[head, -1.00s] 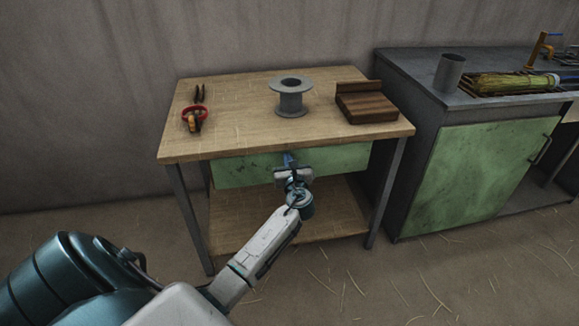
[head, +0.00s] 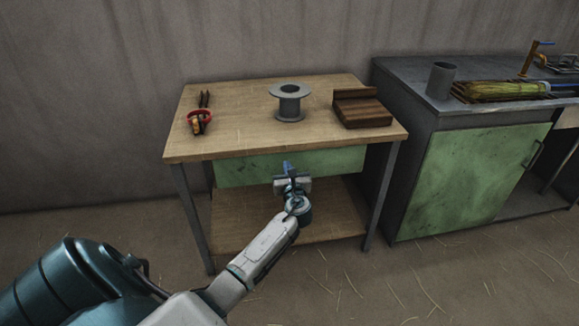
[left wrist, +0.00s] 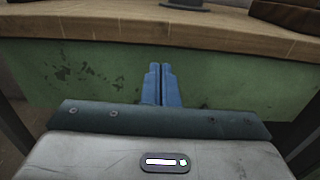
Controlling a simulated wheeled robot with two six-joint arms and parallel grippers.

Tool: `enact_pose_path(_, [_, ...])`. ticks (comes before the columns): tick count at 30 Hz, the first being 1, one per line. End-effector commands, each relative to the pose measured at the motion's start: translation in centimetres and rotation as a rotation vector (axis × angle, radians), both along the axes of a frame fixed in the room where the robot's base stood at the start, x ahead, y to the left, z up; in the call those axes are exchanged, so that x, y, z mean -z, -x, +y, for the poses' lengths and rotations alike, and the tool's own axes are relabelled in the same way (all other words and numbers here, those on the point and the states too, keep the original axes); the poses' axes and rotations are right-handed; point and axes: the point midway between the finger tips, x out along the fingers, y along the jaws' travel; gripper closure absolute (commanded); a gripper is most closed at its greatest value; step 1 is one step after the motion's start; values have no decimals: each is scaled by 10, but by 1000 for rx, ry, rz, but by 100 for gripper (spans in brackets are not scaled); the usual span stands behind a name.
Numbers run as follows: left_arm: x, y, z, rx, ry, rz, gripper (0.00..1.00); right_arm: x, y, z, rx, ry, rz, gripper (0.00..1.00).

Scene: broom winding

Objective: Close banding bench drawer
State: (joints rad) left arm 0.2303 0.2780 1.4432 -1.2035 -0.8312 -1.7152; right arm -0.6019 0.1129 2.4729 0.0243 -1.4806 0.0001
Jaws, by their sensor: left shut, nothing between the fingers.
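The banding bench (head: 245,120) has a wooden top and a green drawer (head: 335,162) under its front edge. In the head view the drawer front sits beneath the tabletop, and I cannot tell any gap behind it. My left gripper (head: 287,166) is in front of the drawer's middle, its blue fingers pointing at the green face. In the left wrist view the blue fingers (left wrist: 161,85) are together and empty before the drawer front (left wrist: 75,75). Whether the tips touch it is unclear. The drawer's handle is not visible. My right gripper is not in view.
On the benchtop are a grey spool (head: 289,103), a dark wooden block (head: 361,110) and red-handled pliers (head: 200,118). A lower shelf (head: 250,228) is below the drawer. A green-doored cabinet (head: 470,180) stands to the right, with a broom head (head: 500,91) and grey cup (head: 441,80) on it.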

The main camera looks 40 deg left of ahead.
Motion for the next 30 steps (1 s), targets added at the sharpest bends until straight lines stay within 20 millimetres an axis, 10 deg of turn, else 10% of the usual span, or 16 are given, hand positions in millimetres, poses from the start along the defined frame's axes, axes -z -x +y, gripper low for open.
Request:
enact_pose_path(15, [4,58,-69,1,4,3,100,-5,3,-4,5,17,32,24])
enact_pose_path(30, [15,85,-77,-20,157,-77,100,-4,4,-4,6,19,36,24])
